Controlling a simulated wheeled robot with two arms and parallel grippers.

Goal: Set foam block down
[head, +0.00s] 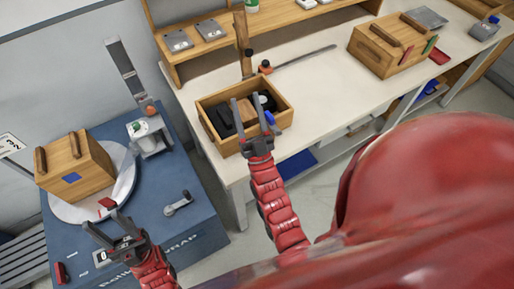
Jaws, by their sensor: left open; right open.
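I cannot tell for sure which thing is the foam block. A small brown block (246,113) lies in the open wooden box (223,147) on the white bench. My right gripper (249,102) is open, with its fingers over the box and on either side of the brown block in the picture; I cannot tell whether they touch it. My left gripper (104,225) is open and empty at the front of the blue table, near a small red block (107,204) on the round white plate (120,190).
Black items and a blue item (270,118) share the open box. A closed wooden box (75,165) stands on the round plate. Another wooden box (380,50) stands on the bench (310,85). A grey crank (178,203) lies on the blue table (190,235).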

